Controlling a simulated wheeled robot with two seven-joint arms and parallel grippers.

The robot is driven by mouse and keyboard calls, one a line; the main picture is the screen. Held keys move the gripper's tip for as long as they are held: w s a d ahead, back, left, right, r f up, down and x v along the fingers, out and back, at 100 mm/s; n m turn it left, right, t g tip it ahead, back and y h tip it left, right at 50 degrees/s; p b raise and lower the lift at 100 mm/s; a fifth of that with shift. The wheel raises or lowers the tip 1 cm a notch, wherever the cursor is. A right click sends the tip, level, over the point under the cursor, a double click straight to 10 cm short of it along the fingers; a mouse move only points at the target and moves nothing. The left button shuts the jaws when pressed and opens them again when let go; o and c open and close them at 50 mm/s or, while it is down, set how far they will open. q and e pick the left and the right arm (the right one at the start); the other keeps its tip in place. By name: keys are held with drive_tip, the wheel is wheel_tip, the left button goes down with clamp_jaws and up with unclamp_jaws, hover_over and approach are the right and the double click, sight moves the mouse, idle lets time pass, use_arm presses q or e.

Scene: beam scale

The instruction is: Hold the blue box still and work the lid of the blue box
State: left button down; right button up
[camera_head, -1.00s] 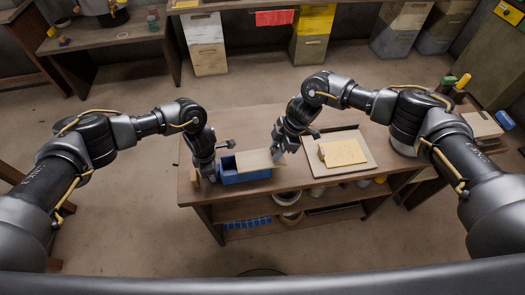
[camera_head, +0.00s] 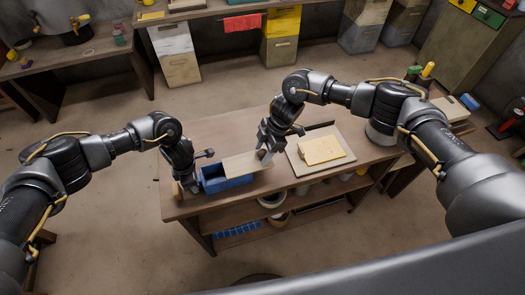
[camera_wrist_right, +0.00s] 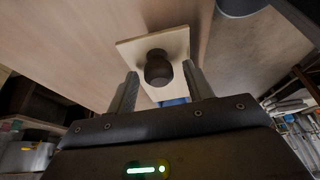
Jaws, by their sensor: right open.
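The blue box (camera_head: 212,185) stands on the workbench near its left end, with its left part open at the top. Its flat pale wooden lid (camera_head: 240,164) lies across the right part and reaches past the box's right side. My left gripper (camera_head: 191,187) is down at the box's left end; its fingertips are too small to read. My right gripper (camera_head: 267,158) is at the lid's right end. In the right wrist view its open fingers stand either side of the lid's dark round knob (camera_wrist_right: 158,68), with gaps. A sliver of the box (camera_wrist_right: 173,102) shows below the lid.
A grey board (camera_head: 302,165) with a yellowish panel (camera_head: 321,150) lies on the workbench (camera_head: 205,140) right of the lid. The bench top behind the box is clear. A lower shelf holds bowls and blue items.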

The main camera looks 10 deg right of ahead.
drive_tip(key=v, duration=1.1)
drive_tip(key=shift+r, duration=0.35)
drive_tip(key=shift+d, duration=0.1)
use_arm(q)
drive_tip(key=c, duration=1)
unclamp_jaws()
drive_tip(key=shift+o, duration=0.2)
drive_tip(key=shift+r, duration=0.1)
wheel_tip(320, 180, up, 12)
drive_tip(key=shift+f, duration=0.1)
